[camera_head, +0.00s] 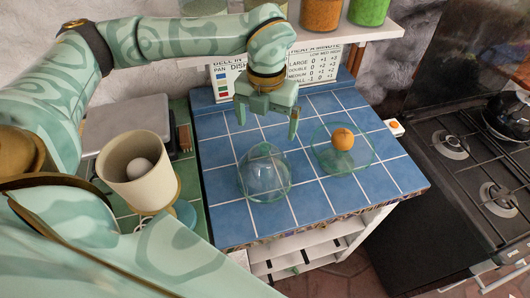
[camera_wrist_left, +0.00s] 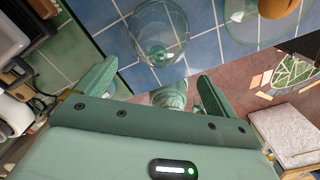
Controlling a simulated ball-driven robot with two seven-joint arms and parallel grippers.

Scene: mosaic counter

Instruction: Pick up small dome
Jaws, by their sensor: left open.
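The small dome (camera_head: 264,177) is clear glass with a greenish rim and stands on the blue tiled counter (camera_head: 225,215). It also shows at the top of the left wrist view (camera_wrist_left: 158,35). My left gripper (camera_head: 267,122) is open and empty, with its fingers pointing down. In the head view it appears behind and above the dome, apart from it. In the left wrist view the dome lies beyond the open fingertips (camera_wrist_left: 156,80). My right gripper is not in view.
An orange (camera_head: 342,139) sits with a clear round glass piece (camera_head: 367,160) right of the dome. A beige cup (camera_head: 120,160) holding a white ball stands at left. A sign (camera_head: 312,66) stands at the back below a shelf. A stove (camera_head: 470,160) is at right.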

